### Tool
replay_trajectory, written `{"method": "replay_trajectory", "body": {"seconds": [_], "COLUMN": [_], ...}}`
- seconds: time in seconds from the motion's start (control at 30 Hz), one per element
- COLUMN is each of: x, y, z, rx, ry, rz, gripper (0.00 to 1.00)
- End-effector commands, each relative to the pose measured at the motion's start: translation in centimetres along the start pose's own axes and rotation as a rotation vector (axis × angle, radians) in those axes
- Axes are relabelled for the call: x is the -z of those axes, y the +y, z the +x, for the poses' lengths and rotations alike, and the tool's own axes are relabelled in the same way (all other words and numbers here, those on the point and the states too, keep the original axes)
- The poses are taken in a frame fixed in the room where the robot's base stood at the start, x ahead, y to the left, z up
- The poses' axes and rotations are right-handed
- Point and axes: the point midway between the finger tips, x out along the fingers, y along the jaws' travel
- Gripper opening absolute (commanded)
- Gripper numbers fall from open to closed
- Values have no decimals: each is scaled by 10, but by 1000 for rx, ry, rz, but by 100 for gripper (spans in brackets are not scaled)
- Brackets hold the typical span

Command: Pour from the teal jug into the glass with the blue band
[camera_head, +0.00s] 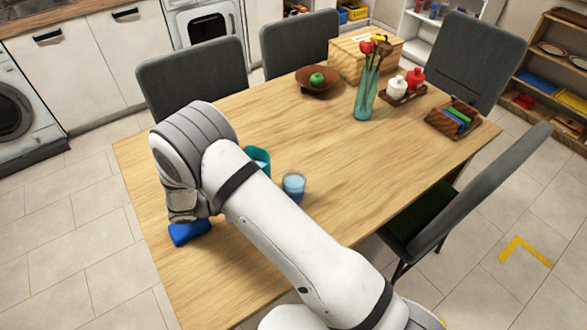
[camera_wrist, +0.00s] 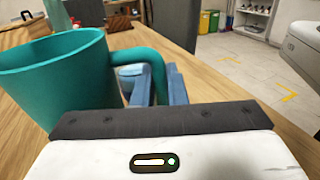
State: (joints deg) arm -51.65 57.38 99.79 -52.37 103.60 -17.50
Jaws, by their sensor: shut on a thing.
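The teal jug (camera_head: 259,156) is upright, partly hidden by my arm in the head view, with pale blue showing inside. In the wrist view the jug (camera_wrist: 65,80) fills the left side, and its handle reaches into my gripper (camera_wrist: 160,86). My gripper is shut on that handle; my arm hides the grip in the head view. The glass with the blue band (camera_head: 293,186) stands upright on the table, just right of the jug. In the wrist view the glass (camera_wrist: 130,73) shows partly behind the handle.
The wooden table (camera_head: 330,150) has clear room around the glass. Farther back are a bowl with a green apple (camera_head: 316,81), a flower vase (camera_head: 366,95), a tray with jars (camera_head: 403,90) and a wooden box (camera_head: 455,118). A blue shape (camera_head: 190,233) shows below my wrist. Chairs surround the table.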

Motion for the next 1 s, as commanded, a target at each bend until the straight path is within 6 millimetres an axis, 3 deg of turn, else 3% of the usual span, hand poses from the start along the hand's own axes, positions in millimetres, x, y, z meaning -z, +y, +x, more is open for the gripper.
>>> {"method": "replay_trajectory", "body": {"seconds": [0.47,1.0], "x": [-1,3], "y": [0,-5], "z": [1,12], "rx": [6,10], "ry": [27,255], "rz": [11,101], "gripper": [0,0]}}
